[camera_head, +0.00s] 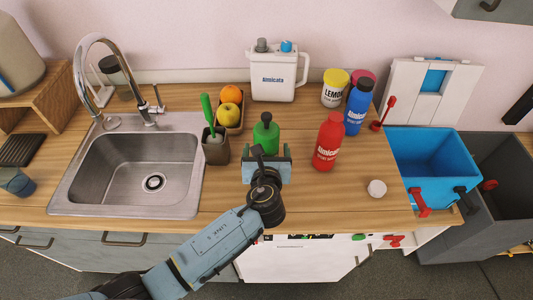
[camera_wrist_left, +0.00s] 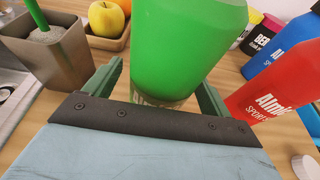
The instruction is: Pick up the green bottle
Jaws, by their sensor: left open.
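The green bottle (camera_head: 266,135) stands upright on the wooden counter, right of the brush holder. In the head view my left gripper (camera_head: 266,158) is right in front of it and hides its lower part. In the left wrist view the green bottle (camera_wrist_left: 185,50) fills the top middle, between the two green fingers of my left gripper (camera_wrist_left: 160,92). The fingers are open, one on each side of the bottle. I cannot tell whether either finger touches it. My right gripper is in neither view.
A red bottle (camera_head: 328,142) and a blue bottle (camera_head: 357,106) stand to the right. A grey holder with a green brush (camera_head: 215,150) and a fruit tray (camera_head: 238,126) are close on the left. The sink (camera_head: 135,168) is further left. A white jug (camera_head: 275,75) stands behind.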

